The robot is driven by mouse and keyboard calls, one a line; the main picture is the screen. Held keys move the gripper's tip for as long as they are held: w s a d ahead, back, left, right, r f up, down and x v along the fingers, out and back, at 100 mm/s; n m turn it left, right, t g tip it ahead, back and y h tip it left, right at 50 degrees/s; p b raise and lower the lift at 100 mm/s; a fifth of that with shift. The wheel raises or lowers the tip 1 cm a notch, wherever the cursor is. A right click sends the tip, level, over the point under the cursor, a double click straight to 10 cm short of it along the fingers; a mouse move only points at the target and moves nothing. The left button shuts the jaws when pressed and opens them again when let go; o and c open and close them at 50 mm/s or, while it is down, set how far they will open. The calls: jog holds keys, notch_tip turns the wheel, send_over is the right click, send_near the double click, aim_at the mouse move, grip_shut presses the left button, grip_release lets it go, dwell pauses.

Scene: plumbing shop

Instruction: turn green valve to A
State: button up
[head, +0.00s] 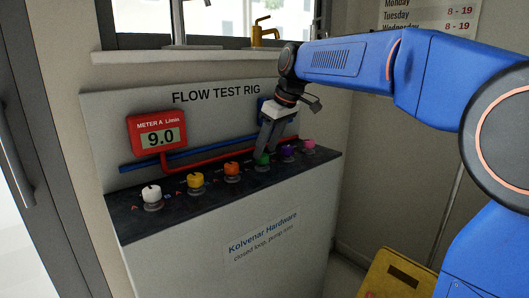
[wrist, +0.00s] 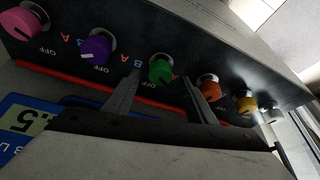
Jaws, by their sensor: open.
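The green valve (head: 262,158) is a round knob in the row on the dark top of the flow test rig. It also shows in the wrist view (wrist: 160,69), with an OFF label close by. A pale pointer mark shows on its upper side there, but its exact setting is hard to read. My gripper (head: 266,148) reaches down to the green valve from above and behind. In the wrist view my gripper (wrist: 160,88) is open, with one finger to each side of the green knob. I cannot tell whether either finger touches it.
A purple knob (wrist: 95,49) and an orange knob (wrist: 208,86) flank the green one closely. Pink (head: 308,145), yellow (head: 195,180) and white (head: 151,193) knobs stand further along. The red meter A (head: 157,134) reads 9.0. A blue meter (wrist: 22,122) is partly hidden.

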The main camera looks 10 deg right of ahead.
jog(key=v, duration=1.4)
jog(key=shift+r, duration=0.4)
jog(key=shift+s+d, duration=0.1)
